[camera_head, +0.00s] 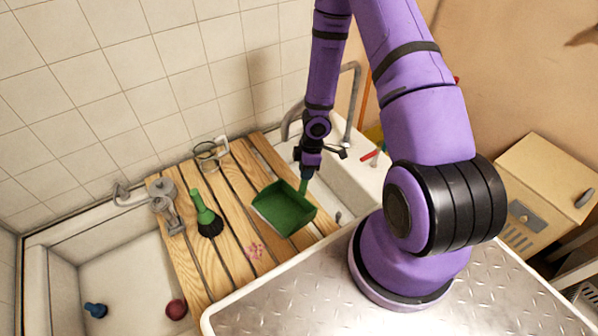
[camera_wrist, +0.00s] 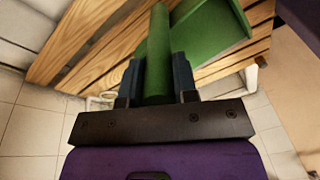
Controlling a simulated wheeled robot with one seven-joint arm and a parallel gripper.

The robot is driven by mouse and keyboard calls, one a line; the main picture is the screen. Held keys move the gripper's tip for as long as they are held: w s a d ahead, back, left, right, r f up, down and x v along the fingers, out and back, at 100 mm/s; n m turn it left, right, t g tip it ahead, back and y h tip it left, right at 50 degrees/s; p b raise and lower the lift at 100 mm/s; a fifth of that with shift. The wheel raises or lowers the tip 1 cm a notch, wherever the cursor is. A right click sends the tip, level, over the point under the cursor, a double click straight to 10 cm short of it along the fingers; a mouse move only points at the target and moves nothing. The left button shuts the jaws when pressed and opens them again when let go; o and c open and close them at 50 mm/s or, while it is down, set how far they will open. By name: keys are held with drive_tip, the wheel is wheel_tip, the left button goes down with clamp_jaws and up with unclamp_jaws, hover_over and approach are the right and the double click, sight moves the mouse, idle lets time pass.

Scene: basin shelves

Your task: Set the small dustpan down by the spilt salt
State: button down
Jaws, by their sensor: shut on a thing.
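The small green dustpan (camera_head: 285,208) is over the right part of the slatted wooden board, its pan toward the lower left. My gripper (camera_head: 308,166) is shut on its upright handle. In the wrist view the green handle (camera_wrist: 158,40) stands between the two dark fingers of my gripper (camera_wrist: 157,80), and part of the pan (camera_wrist: 215,35) shows behind. A small scatter of pink grains (camera_head: 255,250), seemingly the spilt salt, lies on the slats just below and left of the pan. I cannot tell whether the pan touches the board.
The basin holds a blue thing (camera_head: 96,310) and a dark red ball (camera_head: 176,309).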

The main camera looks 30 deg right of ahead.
sight(301, 187)
drive_tip(key=shift+d, duration=0.15)
drive_tip(key=shift+s+f, duration=0.1)
idle(0.4)
drive_tip(key=shift+s+a+f+h, duration=0.2)
drive_tip(key=shift+a+f+h, duration=0.2)
drive_tip(key=shift+a+f, duration=0.4)
drive_tip(key=shift+w+d+f, duration=0.1)
drive_tip(key=shift+a+f+h, duration=0.35)
drive_tip(key=shift+f, duration=0.2)
drive_tip(key=shift+a+f+h, duration=0.3)
drive_tip(key=shift+f+h, duration=0.05)
drive_tip(key=shift+f, duration=1.65)
